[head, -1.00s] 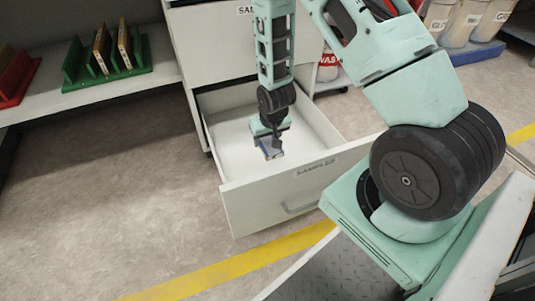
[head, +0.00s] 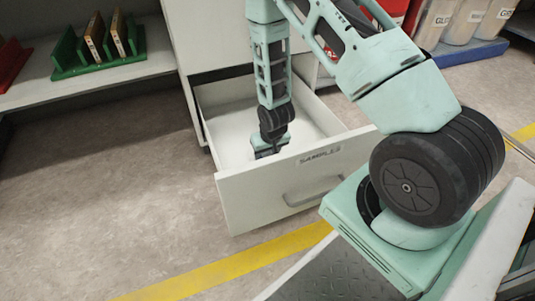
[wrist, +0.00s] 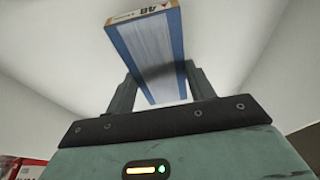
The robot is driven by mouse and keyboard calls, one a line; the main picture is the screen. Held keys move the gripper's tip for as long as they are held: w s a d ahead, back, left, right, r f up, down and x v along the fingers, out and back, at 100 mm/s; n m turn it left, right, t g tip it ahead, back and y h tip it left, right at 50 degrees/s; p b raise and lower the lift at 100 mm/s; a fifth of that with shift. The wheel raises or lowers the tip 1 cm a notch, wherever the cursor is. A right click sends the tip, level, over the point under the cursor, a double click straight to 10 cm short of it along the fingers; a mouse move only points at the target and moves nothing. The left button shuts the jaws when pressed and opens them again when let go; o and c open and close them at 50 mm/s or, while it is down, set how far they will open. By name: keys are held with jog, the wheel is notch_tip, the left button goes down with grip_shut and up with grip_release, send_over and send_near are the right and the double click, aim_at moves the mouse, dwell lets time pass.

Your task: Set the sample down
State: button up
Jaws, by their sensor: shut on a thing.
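The sample (wrist: 150,48) is a flat panel with a grey face, blue borders and a wooden edge with a printed label. In the wrist view it stands between the two dark fingers of my gripper (wrist: 160,78), which is shut on it. In the head view my gripper (head: 268,152) is low inside the open drawer (head: 245,202), whose front reads SAMPLES. The drawer front hides the sample and the fingertips there. I cannot tell whether the sample touches the drawer floor.
The drawer's white floor (head: 228,132) looks bare on the left. A green rack (head: 95,68) with wooden-edged panels stands on the shelf at the left, beside a red rack (head: 10,62). Labelled containers (head: 462,22) stand on a blue tray at the upper right.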

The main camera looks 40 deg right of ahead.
jog(key=shift+f, duration=0.55)
jog(key=o, duration=1.1)
jog(key=shift+r, duration=0.1)
